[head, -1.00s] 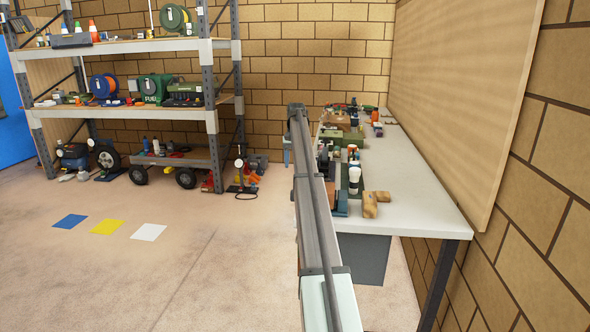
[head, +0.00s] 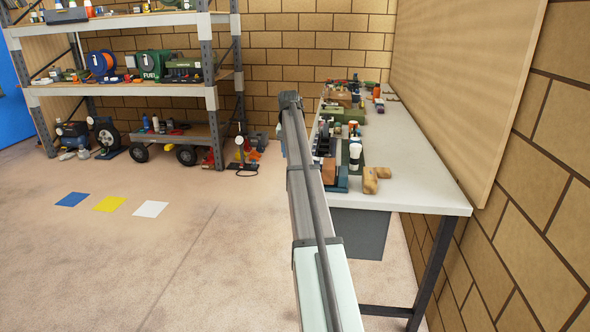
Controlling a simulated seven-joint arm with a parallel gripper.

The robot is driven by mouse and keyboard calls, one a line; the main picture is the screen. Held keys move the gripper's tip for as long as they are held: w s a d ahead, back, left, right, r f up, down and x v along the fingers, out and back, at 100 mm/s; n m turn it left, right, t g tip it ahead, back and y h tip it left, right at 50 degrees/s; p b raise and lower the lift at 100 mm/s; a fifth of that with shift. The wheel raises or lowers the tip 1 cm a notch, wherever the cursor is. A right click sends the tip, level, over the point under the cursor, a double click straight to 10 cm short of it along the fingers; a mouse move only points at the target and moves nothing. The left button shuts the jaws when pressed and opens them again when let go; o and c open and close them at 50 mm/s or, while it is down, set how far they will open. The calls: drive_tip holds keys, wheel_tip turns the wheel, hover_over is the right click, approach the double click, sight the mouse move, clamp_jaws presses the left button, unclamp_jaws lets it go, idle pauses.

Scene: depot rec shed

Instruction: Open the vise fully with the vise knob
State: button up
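I cannot make out the vise or its knob for certain in the head view. A pale workbench (head: 410,165) runs along the right wall with many small items along its left side. My arm reaches forward from the bottom centre, left of the bench, and covers part of its left edge. My gripper is not visible; the far end of the arm shows only a dark joint. At the bench's near left are a blue item (head: 337,182) and a reddish-brown block (head: 328,171), partly behind the arm.
Tan wooden pieces (head: 376,178) and a white-topped bottle (head: 355,152) are near the bench's front. The bench's right side is mostly bare. A loaded shelf rack (head: 120,90) stands at the back left, with a cart (head: 165,140) below it. Open floor (head: 120,260) lies left.

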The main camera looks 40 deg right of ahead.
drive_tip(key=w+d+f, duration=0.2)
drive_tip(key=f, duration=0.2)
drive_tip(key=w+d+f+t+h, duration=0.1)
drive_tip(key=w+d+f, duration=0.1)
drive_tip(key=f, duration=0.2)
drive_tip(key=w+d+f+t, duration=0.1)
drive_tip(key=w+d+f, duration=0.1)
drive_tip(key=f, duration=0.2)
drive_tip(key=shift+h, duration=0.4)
